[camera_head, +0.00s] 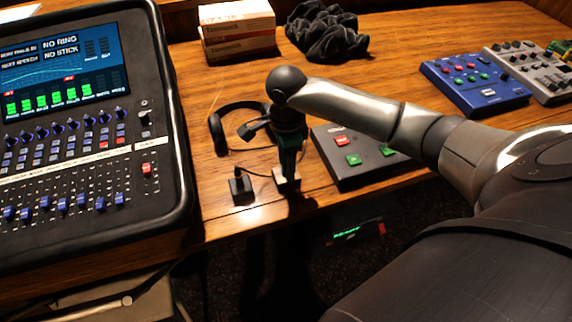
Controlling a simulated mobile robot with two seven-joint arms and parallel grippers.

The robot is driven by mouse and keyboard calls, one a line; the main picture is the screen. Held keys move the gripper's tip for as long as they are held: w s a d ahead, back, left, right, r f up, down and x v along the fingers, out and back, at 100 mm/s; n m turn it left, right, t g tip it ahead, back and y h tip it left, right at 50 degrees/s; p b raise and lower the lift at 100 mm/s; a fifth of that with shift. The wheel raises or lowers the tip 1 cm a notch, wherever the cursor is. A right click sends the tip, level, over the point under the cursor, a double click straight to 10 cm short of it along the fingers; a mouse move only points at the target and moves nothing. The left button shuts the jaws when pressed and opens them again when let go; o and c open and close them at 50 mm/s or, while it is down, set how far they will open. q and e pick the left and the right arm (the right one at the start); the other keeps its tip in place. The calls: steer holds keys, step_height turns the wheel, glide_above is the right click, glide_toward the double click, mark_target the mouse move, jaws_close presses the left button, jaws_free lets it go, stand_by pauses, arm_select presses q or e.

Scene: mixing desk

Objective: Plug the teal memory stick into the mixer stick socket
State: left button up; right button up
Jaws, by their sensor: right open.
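The mixer (100,150) stands at the left, with rows of blue knobs and faders. Its screen (65,65) reads "NO RING" and "NO STICK". I cannot make out the stick socket for certain. My right gripper (288,170) points down near the desk's front edge, right of the mixer, and is open. A small pale block (289,184) shows just below its fingertips. I cannot make out a teal memory stick; the gripper may hide it. My left gripper is not in view.
A small black block (241,187) with a cable stands left of the gripper. Black headphones (216,133) lie behind it. A dark button box (350,172) sits to the right. Boxes (237,28), a black cloth (326,30) and a blue pedal (474,83) stand farther back.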

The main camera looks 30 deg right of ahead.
stand_by(0.3)
jaws_close()
stand_by(0.5)
stand_by(0.9)
steer(key=shift+r, duration=0.1)
steer(key=shift+r+p, duration=2.15)
steer(key=shift+r, duration=0.75)
